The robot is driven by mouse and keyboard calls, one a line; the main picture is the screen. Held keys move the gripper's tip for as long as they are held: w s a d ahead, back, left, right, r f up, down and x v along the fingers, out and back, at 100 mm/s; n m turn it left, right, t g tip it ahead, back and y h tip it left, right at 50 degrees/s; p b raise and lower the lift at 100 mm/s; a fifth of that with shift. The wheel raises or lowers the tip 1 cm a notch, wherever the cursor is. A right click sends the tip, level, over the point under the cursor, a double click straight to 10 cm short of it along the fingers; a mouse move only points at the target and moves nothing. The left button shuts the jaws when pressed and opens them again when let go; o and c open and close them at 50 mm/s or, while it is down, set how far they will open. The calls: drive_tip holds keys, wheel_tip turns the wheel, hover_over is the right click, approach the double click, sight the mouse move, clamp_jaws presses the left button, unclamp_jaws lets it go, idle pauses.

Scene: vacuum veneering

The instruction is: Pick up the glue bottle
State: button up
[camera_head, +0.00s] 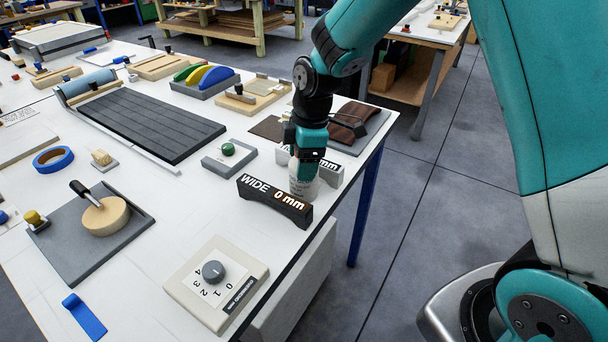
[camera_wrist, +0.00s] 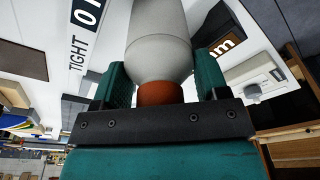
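The glue bottle (camera_head: 303,187) is pale grey-white and upright at the right edge of the white worktable (camera_head: 150,236). It is partly hidden behind the "WIDE 0 mm" block. My gripper (camera_head: 308,152) is over its top, pointing down. In the wrist view the bottle (camera_wrist: 160,38) shows a rounded shoulder and a red-brown cap (camera_wrist: 160,92) between the two teal fingers of my gripper (camera_wrist: 164,75). The fingers lie close beside the shoulder, one on each side. I cannot tell whether they press on it, or whether its base touches the table.
The black "WIDE 0 mm" block (camera_head: 274,203) stands just in front of the bottle, and a grey block (camera_head: 328,168) close behind it. A grey tray with a green knob (camera_head: 228,149) is to the left. A dial box (camera_head: 216,284) is nearer. Open floor lies right.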

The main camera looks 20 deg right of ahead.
drive_tip(key=c, duration=0.6)
drive_tip(key=shift+r, duration=0.1)
drive_tip(key=shift+c, duration=0.2)
